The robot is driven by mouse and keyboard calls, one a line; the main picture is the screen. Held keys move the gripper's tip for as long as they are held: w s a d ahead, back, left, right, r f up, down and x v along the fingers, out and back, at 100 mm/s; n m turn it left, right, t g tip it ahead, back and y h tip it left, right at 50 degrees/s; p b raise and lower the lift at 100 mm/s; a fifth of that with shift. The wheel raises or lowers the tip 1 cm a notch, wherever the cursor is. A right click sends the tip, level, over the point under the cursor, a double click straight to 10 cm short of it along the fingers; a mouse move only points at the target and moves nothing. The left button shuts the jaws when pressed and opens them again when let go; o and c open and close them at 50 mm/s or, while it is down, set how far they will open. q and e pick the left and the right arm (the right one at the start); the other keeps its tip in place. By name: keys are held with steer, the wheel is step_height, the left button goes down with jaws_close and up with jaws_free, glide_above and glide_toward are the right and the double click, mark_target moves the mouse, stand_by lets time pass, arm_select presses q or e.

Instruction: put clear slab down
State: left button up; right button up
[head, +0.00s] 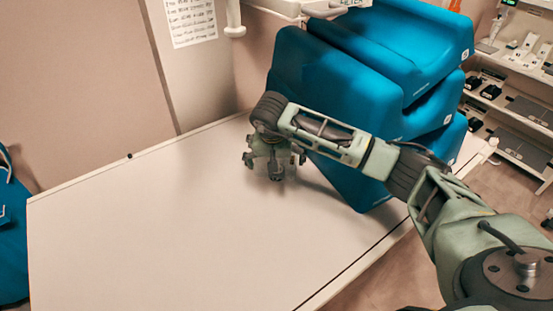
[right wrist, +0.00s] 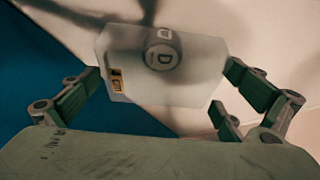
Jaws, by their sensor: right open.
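The clear slab (right wrist: 200,80) shows in the right wrist view as a pale, see-through plate with cut corners, a round "D" mark and a small orange label. It appears to lie on the white table (head: 150,220), with a shadow across it. My right gripper (head: 273,171) is open above the table, close to the blue cushions. In the right wrist view its fingers (right wrist: 160,85) stand apart on either side of the slab; I cannot tell whether they touch it. I cannot make out the slab in the head view. My left gripper is not in view.
Large blue cushions (head: 320,75) are stacked at the table's back right, just beside my right gripper. A shelf unit (head: 520,100) with small devices stands at far right. The table's left and front are clear. Another blue item (head: 12,250) is at far left.

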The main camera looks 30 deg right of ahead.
steer(key=shift+r, duration=0.45)
steer(key=b+v, duration=0.2)
steer(key=v, duration=0.9)
steer(key=shift+s, duration=0.15)
steer(key=shift+a+r, duration=0.1)
steer(key=shift+a, duration=0.05)
steer(key=shift+c, duration=0.3)
stand_by(1.2)
